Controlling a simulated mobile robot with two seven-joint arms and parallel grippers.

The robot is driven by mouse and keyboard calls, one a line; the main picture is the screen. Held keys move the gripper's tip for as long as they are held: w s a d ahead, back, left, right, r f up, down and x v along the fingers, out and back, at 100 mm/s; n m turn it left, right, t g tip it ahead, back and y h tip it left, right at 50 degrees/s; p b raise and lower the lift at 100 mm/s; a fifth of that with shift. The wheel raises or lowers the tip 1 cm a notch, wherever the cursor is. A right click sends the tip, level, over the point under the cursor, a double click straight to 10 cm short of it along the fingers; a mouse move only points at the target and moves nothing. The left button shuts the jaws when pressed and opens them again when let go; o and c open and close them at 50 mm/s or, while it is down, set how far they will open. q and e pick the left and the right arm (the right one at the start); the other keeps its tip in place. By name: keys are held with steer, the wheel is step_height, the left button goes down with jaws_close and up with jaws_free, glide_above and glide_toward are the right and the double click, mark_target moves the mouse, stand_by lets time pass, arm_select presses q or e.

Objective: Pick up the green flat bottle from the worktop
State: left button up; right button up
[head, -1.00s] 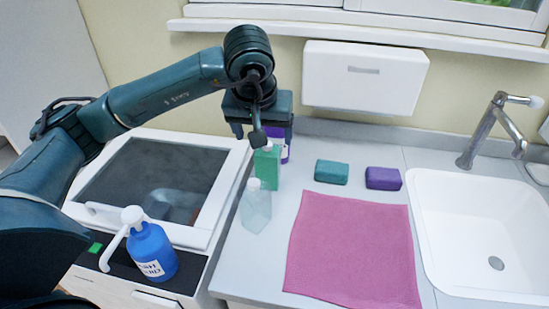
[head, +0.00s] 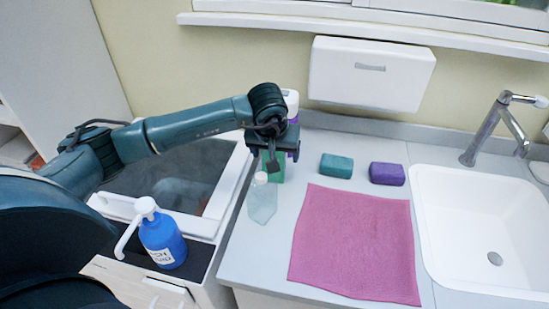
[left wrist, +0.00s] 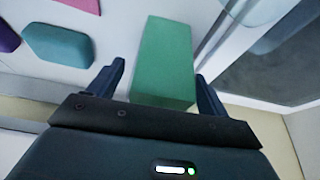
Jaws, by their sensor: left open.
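The green flat bottle (head: 277,176) stands on the grey worktop (head: 256,255), left of the sponges. My left gripper (head: 273,156) is over it and hides its upper part in the head view. In the left wrist view the green bottle (left wrist: 164,58) shows as a plain green block between the two spread fingers of my left gripper (left wrist: 160,76). The jaws are open, and I cannot tell whether either finger touches the bottle. My right gripper is not in view.
A clear bottle (head: 262,203) stands just in front of the green one, and a white and purple bottle (head: 291,103) behind. A teal sponge (head: 336,165), purple sponge (head: 387,174), pink cloth (head: 353,244) and sink (head: 465,215) lie right. A blue pump bottle (head: 163,243) stands left.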

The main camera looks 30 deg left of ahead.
arm_select(q)
steer(key=c, duration=1.2)
